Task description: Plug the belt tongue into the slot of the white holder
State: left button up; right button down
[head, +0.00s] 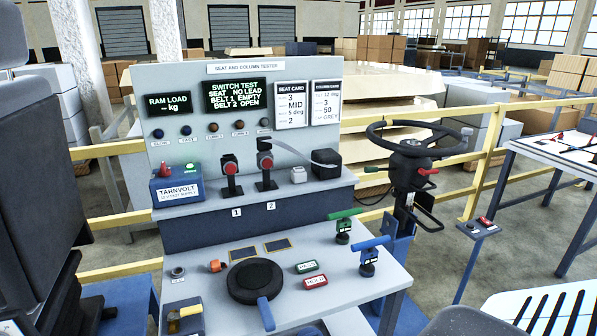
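A grey belt strap (300,153) runs from a black box (326,158) on the tester's shelf up to the top of the red-and-black stand marked 2 (265,165). The belt tongue seems to be at that end, dark and too small to make out clearly. A small white block (298,175), which looks like the white holder, stands on the shelf between stand 2 and the black box. Its slot cannot be made out. A similar stand marked 1 (231,172) has no strap. Neither of my grippers is in view.
The tester panel (208,97) reads "BELT 1 EMPTY" and "BELT 2 OPEN". A blue supply box (177,191) sits left on the shelf. The lower desk (215,310) carries a black round dial and green and blue levers. A steering column (413,150) stands right.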

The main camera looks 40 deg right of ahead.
aim_at(262, 147)
jog(key=l+u, duration=0.1)
jog(key=l, duration=0.3)
jog(key=k+l+u, duration=0.15)
jog(key=l, duration=0.25)
jog(key=l+u, duration=0.1)
jog(key=l, duration=0.35)
jog(key=k+l+u, duration=0.15)
jog(key=l, duration=0.2)
jog(key=k+l+u, duration=0.1)
jog(key=l, duration=0.3)
jog(key=k+l+u, duration=0.15)
jog(key=l, duration=0.25)
